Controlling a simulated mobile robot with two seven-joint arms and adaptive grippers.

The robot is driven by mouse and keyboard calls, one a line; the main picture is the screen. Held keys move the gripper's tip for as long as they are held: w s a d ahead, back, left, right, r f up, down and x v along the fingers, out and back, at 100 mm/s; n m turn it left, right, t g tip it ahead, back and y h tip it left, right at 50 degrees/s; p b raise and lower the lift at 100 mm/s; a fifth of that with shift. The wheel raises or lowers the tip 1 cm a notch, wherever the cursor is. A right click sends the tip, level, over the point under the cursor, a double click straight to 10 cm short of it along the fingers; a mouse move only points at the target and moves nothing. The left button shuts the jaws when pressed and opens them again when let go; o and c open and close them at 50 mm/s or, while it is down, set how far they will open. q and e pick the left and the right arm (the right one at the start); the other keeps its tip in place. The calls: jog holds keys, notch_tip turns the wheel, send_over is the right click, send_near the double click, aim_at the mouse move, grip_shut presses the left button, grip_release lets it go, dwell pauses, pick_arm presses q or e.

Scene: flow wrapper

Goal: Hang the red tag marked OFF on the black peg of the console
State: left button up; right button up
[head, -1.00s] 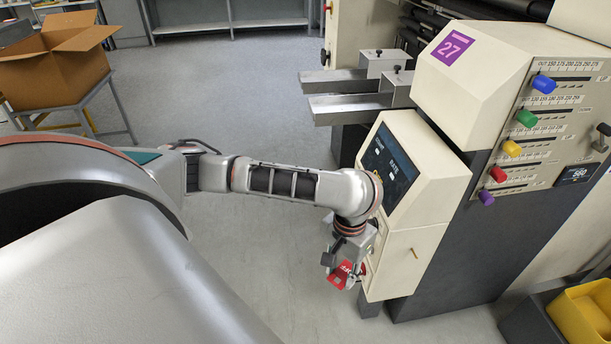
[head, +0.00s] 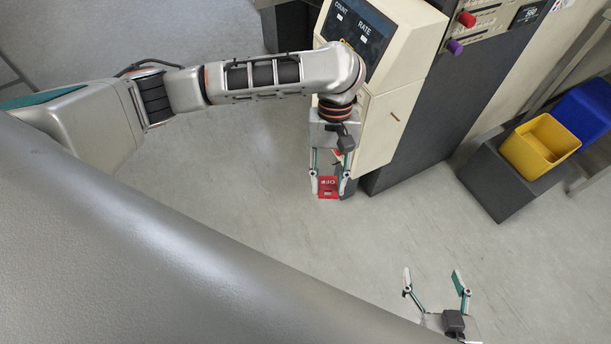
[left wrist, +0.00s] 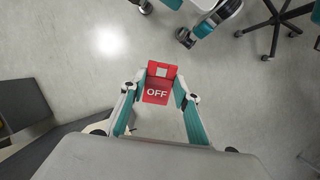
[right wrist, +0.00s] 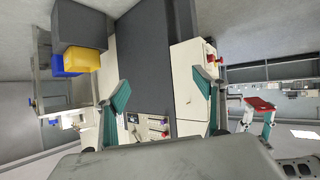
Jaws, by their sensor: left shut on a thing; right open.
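The red tag (head: 328,188) reads OFF and has a square opening at one end, clear in the left wrist view (left wrist: 157,93). My left gripper (head: 329,180) is shut on it, a finger at each side, and holds it above the floor beside the console. The cream console (head: 379,140) with its dark screen stands just right of that gripper. My right gripper (head: 433,272) is open and empty, low in the head view, well away from the tag and console.
The grey machine body with red and purple knobs (head: 455,47) stands right of the console. A yellow bin (head: 540,146) and a blue bin (head: 588,112) are at the right, by a dark grey box (head: 497,188). The floor between my grippers is clear.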

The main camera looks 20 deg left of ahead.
pick_arm(q)
jog(key=w+d+f+n+t+h+b, duration=0.2)
jog(key=w+d+f+n+h+b, duration=0.2)
jog(key=w+f+n+h+b, duration=0.7)
jog(key=w+a+f+n+t+y+b, duration=0.35)
jog(key=a+f+n+t, duration=1)
jog(key=a+f, duration=0.45)
jog(key=r+x, duration=0.1)
jog(key=x, duration=1)
jog(key=shift+d+h, duration=0.35)
pick_arm(e)
jog(key=shift+m+y, duration=0.6)
jog(key=shift+m, duration=0.2)
jog(key=a+f, duration=0.2)
jog(key=a, duration=0.1)
jog(key=a+f, duration=0.1)
jog(key=shift+w+a+f, duration=0.2)
jog(key=shift+w, duration=0.05)
pick_arm(q)
jog(key=shift+r+m, duration=0.15)
jog(key=shift+m, duration=0.1)
pick_arm(e)
jog(key=shift+t, duration=0.3)
